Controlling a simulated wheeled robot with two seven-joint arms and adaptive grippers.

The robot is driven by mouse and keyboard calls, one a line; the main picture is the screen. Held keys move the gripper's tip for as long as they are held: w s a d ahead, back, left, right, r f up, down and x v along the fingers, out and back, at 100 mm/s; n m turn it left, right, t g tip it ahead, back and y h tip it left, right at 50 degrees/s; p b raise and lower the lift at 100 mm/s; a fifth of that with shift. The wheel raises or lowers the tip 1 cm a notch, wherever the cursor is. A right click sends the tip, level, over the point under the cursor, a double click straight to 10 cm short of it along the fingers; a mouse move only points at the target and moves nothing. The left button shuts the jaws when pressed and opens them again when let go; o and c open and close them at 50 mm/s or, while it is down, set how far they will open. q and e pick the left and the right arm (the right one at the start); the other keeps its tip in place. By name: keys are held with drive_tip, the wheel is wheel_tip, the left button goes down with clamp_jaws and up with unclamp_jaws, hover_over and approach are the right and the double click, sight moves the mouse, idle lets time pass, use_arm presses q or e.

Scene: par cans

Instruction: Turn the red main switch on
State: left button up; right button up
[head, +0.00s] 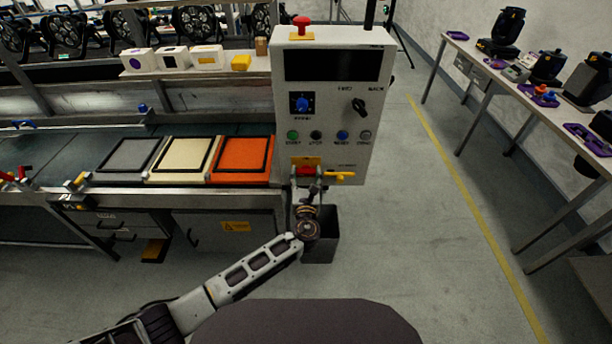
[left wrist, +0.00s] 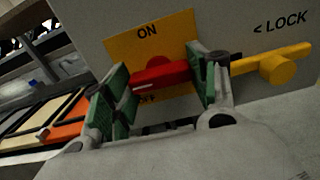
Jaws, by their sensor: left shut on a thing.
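The red main switch (left wrist: 163,74) is a red handle on a yellow plate (left wrist: 178,28), marked ON above and OFF below. In the left wrist view the handle lies level with the plate's top edge, between the two words. In the head view the red switch (head: 305,171) sits low on the grey control cabinet (head: 330,120). My left gripper (left wrist: 162,82) is shut on the handle, one green-padded finger at each end. It partly covers the OFF mark. My right gripper is not in view.
A yellow lock bar (left wrist: 277,69) sticks out just right of the switch, close to my right-hand finger. A dark bin (head: 322,240) stands on the floor below the cabinet. A conveyor bench with coloured panels (head: 243,157) is to the left. Floor to the right is clear.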

use_arm(q)
drive_tip(key=shift+m+p, duration=0.3)
drive_tip(key=shift+p, duration=0.05)
drive_tip(key=shift+r+m+p, duration=0.1)
drive_tip(key=shift+m+p, duration=0.3)
drive_tip(key=shift+p, duration=0.1)
drive_tip(key=shift+m+p, duration=0.7)
drive_tip(key=shift+p, duration=0.2)
drive_tip(key=shift+m+p, duration=0.6)
drive_tip(key=m+p, duration=0.2)
drive_tip(key=p, duration=0.1)
drive_tip(key=shift+m, duration=0.4)
drive_tip(key=shift+m+p, duration=0.85)
drive_tip(key=shift+m, duration=0.15)
drive_tip(key=shift+m+p, duration=0.55)
drive_tip(key=shift+m, duration=0.15)
drive_tip(key=m+p, duration=0.1)
drive_tip(key=m, duration=0.1)
drive_tip(key=shift+m, duration=2.8)
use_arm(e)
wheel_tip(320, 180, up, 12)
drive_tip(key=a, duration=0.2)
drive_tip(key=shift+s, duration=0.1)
